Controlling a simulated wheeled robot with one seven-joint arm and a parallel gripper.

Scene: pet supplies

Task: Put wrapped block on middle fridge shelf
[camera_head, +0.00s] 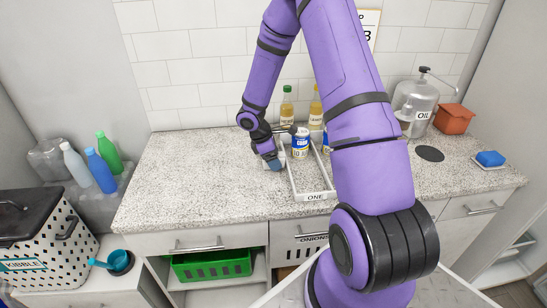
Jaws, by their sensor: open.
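My gripper (273,164) is low over the speckled counter, just left of the white tray labelled ONE (316,196). It points down and is open. A small pale object (264,164) shows at the gripper's fingers. It may be the wrapped block, but the gripper covers much of it and I cannot tell whether the fingers touch it. No fridge shelf can be clearly made out. A pale unit with shelf-like ledges (516,250) is partly in view at the lower right, and I cannot tell whether it is the fridge.
A blue-and-white can (300,142) stands in the tray, with bottles (287,106) behind. The counter's left part (185,175) is clear. An oil canister (414,100), orange pot (454,118) and blue sponge (490,158) stand right. My arm hides the middle.

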